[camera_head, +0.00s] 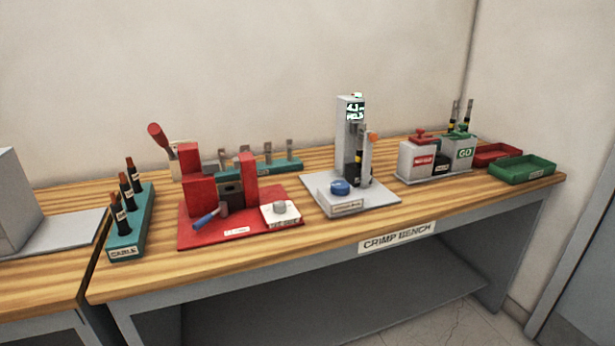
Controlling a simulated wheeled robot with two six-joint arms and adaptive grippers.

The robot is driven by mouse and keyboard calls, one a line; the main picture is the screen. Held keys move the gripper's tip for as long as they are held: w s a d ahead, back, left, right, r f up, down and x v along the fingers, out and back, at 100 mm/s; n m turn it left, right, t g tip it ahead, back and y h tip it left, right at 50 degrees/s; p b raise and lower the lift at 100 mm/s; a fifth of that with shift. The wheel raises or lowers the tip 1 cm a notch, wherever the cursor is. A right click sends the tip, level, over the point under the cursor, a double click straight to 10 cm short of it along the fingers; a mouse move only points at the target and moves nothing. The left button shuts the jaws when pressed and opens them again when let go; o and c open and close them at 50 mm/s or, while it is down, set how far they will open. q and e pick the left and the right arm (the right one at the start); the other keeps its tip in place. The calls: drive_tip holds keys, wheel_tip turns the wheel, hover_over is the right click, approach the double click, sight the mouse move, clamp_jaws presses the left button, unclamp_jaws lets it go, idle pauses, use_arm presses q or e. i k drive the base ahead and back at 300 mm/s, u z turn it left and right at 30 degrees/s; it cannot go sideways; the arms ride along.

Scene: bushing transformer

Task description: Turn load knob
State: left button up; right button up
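A blue round knob (340,187) sits on the white front block of a grey test stand (385,198) in the middle of the bench. The label on the block is too small to read. A tall grey column (344,135) rises behind the knob, with a lit display (355,110) showing green characters that I cannot read surely. A dark cable piece with a yellow band (358,163) stands upright at the column, beside an orange part (372,136). Another knob, pale and round (279,207), sits on a white block at the red press. Neither gripper is in view.
The red press (210,184) with a raised red lever stands left of the test stand. A teal cable rack (131,228) is at the left. Grey boxes (417,159) and red (497,153) and green trays (522,170) are at the right. Bare wood lies before the stand.

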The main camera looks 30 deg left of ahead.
sight(340, 187)
drive_tip(key=u, duration=0.75)
drive_tip(key=i, duration=0.65)
drive_tip(key=u, duration=0.75)
